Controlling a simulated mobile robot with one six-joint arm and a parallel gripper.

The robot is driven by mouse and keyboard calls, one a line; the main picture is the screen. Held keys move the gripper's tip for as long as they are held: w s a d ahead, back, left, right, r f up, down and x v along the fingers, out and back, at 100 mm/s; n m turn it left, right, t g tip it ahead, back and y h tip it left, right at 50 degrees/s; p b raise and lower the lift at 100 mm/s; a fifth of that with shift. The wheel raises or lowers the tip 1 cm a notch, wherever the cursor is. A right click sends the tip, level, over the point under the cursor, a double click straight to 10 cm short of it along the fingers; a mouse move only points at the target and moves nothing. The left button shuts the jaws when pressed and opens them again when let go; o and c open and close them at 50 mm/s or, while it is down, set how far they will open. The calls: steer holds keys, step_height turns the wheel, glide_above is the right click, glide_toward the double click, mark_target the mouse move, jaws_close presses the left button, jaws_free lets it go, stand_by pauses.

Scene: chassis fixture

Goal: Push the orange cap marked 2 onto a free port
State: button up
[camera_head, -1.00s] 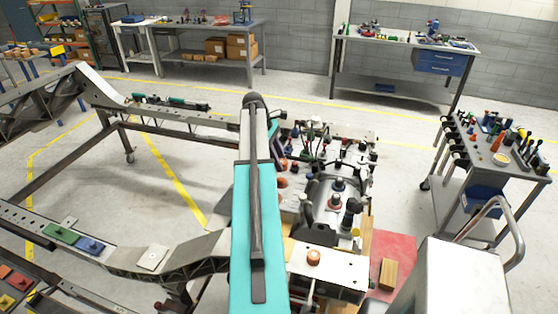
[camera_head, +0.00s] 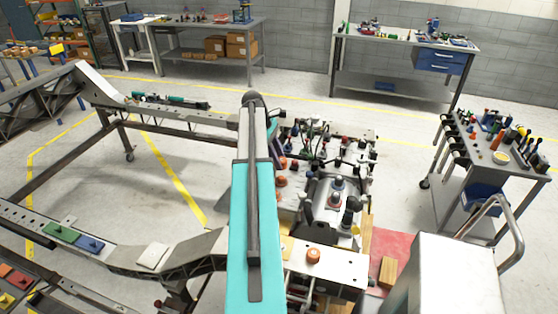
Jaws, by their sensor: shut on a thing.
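My teal arm rises through the middle of the view and bends away at its top, so much of my gripper (camera_head: 284,153) is hidden behind it. What shows of the gripper is a small dark part just right of the arm, by the engine block. It is shut on a small orange cap (camera_head: 284,163), seen at the arm's right edge. Another orange piece (camera_head: 281,181) shows just below it on the block. One more orange cap (camera_head: 313,255) stands on the pale plate (camera_head: 345,266) at the front. No number is readable, and I cannot tell which ports are free.
The engine block (camera_head: 325,184) carries several fittings, hoses and dark knobs close around the gripper. A tool cart (camera_head: 470,165) stands to the right and a grey cabinet (camera_head: 455,275) at the front right. Chassis rails (camera_head: 110,240) run along the left, with open floor between them.

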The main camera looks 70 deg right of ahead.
mark_target(281, 177)
steer(key=shift+f, duration=2)
steer(key=shift+f+b, duration=0.55)
steer(key=shift+f, duration=1.15)
steer(key=o, duration=1.4)
steer(key=shift+c, duration=0.2)
steer(key=shift+r, duration=0.1)
steer(key=shift+r+p, duration=0.6)
steer(key=shift+r, duration=2.35)
